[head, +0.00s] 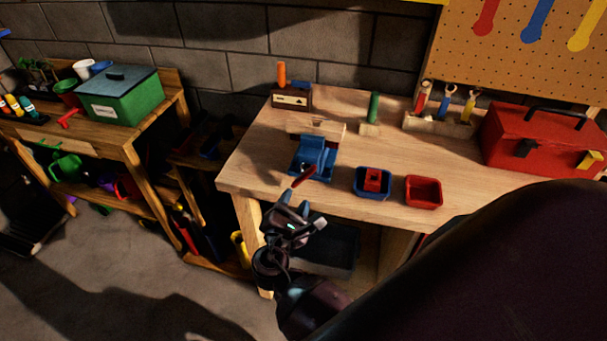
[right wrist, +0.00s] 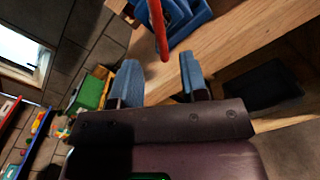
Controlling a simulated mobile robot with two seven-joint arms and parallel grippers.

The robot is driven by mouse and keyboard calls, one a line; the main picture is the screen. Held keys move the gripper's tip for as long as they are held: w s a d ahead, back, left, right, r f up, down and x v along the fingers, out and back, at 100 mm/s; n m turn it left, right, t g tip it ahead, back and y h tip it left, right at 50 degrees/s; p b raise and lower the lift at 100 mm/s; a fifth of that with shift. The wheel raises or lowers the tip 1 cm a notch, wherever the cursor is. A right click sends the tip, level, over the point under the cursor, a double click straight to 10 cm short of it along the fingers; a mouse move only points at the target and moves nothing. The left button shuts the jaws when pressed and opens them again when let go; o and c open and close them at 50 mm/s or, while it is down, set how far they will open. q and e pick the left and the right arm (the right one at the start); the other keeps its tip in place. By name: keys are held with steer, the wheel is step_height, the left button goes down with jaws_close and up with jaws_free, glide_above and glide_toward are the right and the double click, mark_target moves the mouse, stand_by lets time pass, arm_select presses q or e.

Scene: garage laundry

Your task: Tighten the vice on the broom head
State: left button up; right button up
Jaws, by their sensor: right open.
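The blue vice (head: 314,155) stands at the front edge of the wooden workbench, with its red handle (head: 303,176) sticking out over the edge. A pale wooden piece (head: 327,128) shows at the back of the vice; it may be the broom head, but I cannot tell how the jaws hold it. My right gripper (head: 294,203) is open and empty just below the handle. In the right wrist view, the red handle (right wrist: 158,32) lies ahead of and between the blue fingertips (right wrist: 160,75), apart from them. My left gripper is not in view.
On the workbench (head: 262,165), a blue bin (head: 358,190) and a red bin (head: 424,203) sit right of the vice. A red toolbox (head: 530,140) stands farther right. A shelf with a green box (head: 120,105) is at the left. Open floor lies in front.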

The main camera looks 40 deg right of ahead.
mark_target(302, 181)
steer(key=p+x, duration=0.1)
steer(key=x, duration=0.7)
steer(key=shift+w+d, duration=0.2)
jaws_close()
steer(key=m+b, duration=0.2)
steer(key=shift+f+b, duration=0.25)
steer(key=shift+b, duration=0.05)
steer(key=m+b, duration=0.2)
steer(key=shift+m, duration=0.3)
steer(key=shift+r+m, duration=0.15)
steer(key=shift+m, duration=0.15)
